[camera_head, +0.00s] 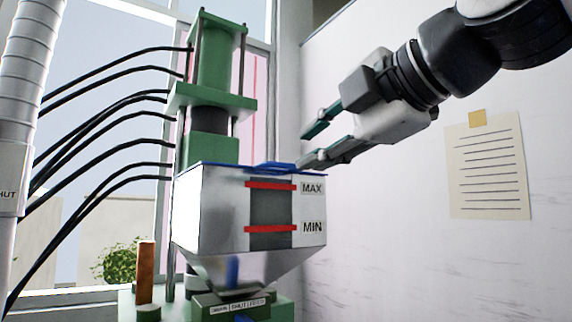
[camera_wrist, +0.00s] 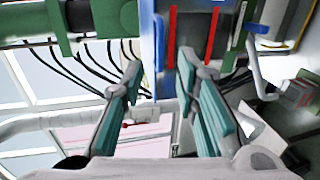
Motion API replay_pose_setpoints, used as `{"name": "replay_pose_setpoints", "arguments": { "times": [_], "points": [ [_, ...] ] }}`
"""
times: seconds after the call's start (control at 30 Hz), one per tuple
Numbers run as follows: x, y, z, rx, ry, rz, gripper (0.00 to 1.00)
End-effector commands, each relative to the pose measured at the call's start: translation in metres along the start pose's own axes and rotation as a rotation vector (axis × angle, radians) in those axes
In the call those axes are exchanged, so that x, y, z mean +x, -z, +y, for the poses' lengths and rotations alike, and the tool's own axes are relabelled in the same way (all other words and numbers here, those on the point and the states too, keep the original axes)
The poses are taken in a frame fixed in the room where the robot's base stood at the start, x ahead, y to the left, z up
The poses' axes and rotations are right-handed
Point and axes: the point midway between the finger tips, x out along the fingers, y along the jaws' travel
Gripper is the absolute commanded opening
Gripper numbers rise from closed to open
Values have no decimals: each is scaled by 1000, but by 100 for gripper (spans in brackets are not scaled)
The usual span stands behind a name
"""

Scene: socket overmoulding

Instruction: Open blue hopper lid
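The hopper (camera_head: 210,215) is a pale metal bin with a tapered bottom, a dark window and red MAX and MIN lines. Its blue lid (camera_head: 215,167) lies flat across the top and looks shut, seen nearly edge-on. A raised blue part, apparently the handle (camera_head: 268,167), is at the lid's right front. My gripper (camera_head: 304,148) is open and empty, just above and right of the lid, pointing left and down. In the wrist view, the open fingers (camera_wrist: 160,72) point at the blue lid edge (camera_wrist: 147,38). I cannot tell whether a finger touches the handle.
A green press (camera_head: 210,100) with several black hoses stands behind the hopper. A ribbed white pipe (camera_head: 30,90) is at the far left. A paper note (camera_head: 487,170) hangs on the right wall. The space right of the hopper is clear.

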Motion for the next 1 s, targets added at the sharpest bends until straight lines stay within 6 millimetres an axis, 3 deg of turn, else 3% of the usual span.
{"name": "replay_pose_setpoints", "arguments": {
  "times": [0.2, 0.4, 0.6, 0.87, 1.0],
  "points": [
    [44, 0, -1, 3, 5, 1, 28],
    [72, 0, 0, 2, 3, 0, 28],
    [83, 0, 0, 2, 1, 0, 28],
    [84, 0, 0, 2, 0, 0, 28],
    [84, 0, -1, 2, 0, 0, 1]
  ]
}}
